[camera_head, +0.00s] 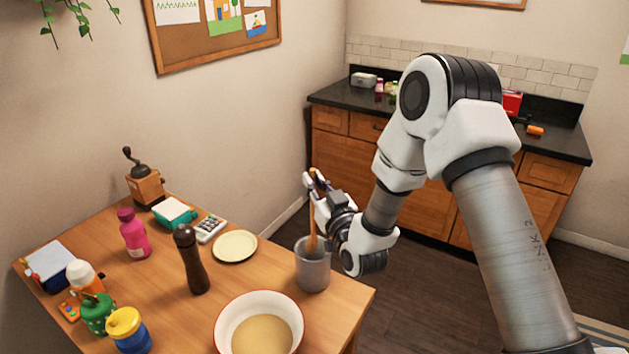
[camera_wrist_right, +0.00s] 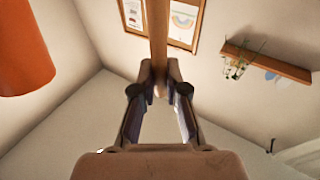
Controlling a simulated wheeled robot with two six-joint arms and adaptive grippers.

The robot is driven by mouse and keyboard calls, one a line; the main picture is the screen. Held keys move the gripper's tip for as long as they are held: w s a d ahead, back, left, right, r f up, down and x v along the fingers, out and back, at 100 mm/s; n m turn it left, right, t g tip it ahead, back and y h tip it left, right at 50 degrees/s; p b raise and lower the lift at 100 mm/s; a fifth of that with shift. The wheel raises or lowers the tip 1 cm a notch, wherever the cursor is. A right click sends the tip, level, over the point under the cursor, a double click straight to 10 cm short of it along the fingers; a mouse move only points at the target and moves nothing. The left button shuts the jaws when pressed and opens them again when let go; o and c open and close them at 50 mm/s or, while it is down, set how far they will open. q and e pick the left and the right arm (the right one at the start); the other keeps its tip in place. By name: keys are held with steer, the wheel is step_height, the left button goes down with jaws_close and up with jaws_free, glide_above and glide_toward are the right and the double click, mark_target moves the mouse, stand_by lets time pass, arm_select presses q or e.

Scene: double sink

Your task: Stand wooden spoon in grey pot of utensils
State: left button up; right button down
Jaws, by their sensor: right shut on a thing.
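My right gripper (camera_head: 316,184) is shut on the wooden spoon (camera_head: 312,225), above the grey pot (camera_head: 313,270). The spoon is close to upright, and its lower part reaches the pot's mouth. It looks to be inside the rim, but how deep it goes is hidden. The pot stands upright near the table's right edge. In the right wrist view, the spoon's handle (camera_wrist_right: 158,45) passes between the fingertips (camera_wrist_right: 160,88). I cannot make out other utensils in the pot. My left gripper is not in view.
On the wooden table, a large cream bowl (camera_head: 258,328) stands in front of the pot. A pale plate (camera_head: 235,246), a dark pepper mill (camera_head: 191,262) and a pink bottle (camera_head: 133,235) stand to the left. A dark counter (camera_head: 340,93) runs along the back wall.

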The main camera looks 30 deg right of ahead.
steer(key=shift+f+b, duration=1.9)
steer(key=shift+f, duration=0.6)
steer(key=c, duration=1.1)
jaws_free()
step_height(320, 180, up, 10)
